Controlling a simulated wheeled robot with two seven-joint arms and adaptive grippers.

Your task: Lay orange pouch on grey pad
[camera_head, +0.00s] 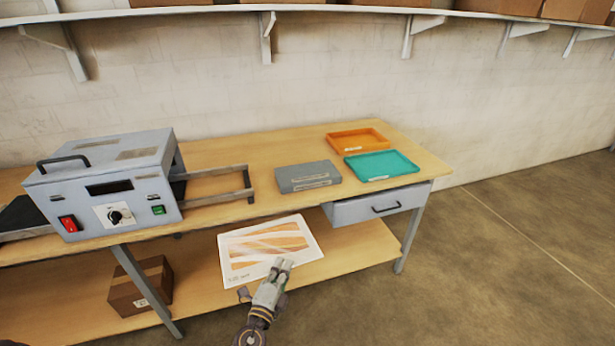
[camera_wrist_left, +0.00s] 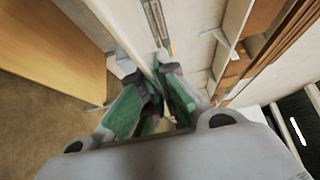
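The orange pouch (camera_head: 268,250) is a flat, clear-edged sheet with an orange picture. My left gripper (camera_head: 280,264) is shut on its near edge and holds it up in front of the table, below the tabletop's front edge in the picture. In the left wrist view the pouch (camera_wrist_left: 146,58) shows nearly edge-on between the green-padded fingers (camera_wrist_left: 160,88). The grey pad (camera_head: 308,175) lies on the tabletop, above and to the right of the pouch in the head view, with pale marks on top. My right gripper is not in view.
A grey laminator (camera_head: 105,185) stands on the table's left, its rail frame (camera_head: 225,186) reaching toward the pad. An orange tray (camera_head: 358,140) and teal tray (camera_head: 381,166) sit right of the pad. A drawer (camera_head: 376,205) hangs below; a cardboard box (camera_head: 141,285) is on the lower shelf.

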